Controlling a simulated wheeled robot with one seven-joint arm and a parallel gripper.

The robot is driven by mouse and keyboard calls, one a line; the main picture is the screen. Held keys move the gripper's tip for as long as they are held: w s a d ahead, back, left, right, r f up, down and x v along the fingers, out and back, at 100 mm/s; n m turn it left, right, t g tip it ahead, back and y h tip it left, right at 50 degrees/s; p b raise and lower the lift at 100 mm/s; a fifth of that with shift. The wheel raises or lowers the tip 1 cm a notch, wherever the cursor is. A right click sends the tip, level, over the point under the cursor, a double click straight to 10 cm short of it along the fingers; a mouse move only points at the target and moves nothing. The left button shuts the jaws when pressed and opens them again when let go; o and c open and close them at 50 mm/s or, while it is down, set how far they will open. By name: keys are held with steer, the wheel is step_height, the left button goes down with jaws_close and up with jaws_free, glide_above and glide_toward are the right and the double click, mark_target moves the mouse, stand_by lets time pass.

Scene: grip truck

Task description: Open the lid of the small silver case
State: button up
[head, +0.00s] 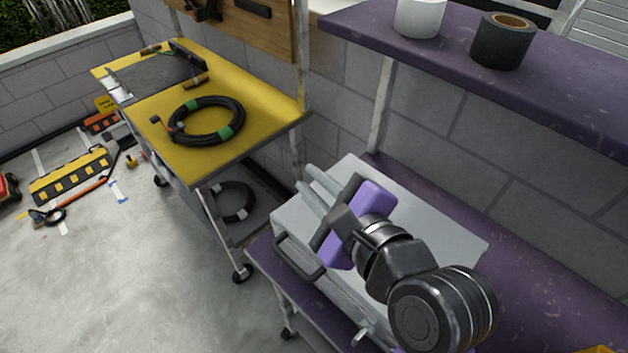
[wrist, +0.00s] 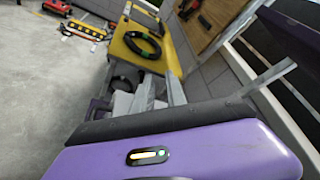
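The small silver case (head: 440,232) lies on the purple cart, with its flat grey lid down. A dark handle (head: 300,262) is on its front side, and a small metal latch (head: 358,338) shows lower on the same side. My gripper (head: 312,185) is over the lid's left part in the head view, its two grey fingers pointing toward the upper left. In the wrist view the fingers (wrist: 159,92) stand apart with nothing between them. My arm hides the middle and right front of the case. Whether the fingers touch the lid cannot be told.
A purple shelf (head: 570,70) overhangs the cart's back, carrying a white roll (head: 420,17) and a black tape roll (head: 502,42). A yellow cart (head: 240,150) with a coiled cable (head: 207,120) stands at left. The floor (head: 120,270) front left is clear.

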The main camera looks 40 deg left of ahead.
jaws_close()
stand_by(0.6)
steer(key=shift+c, duration=1)
jaws_free()
steer(key=o, duration=0.7)
steer(key=shift+d, duration=0.1)
steer(key=v, duration=0.7)
steer(key=shift+s+d+b, duration=0.15)
steer(key=shift+d+b, duration=0.15)
steer(key=shift+r, duration=0.1)
steer(key=shift+c, duration=0.2)
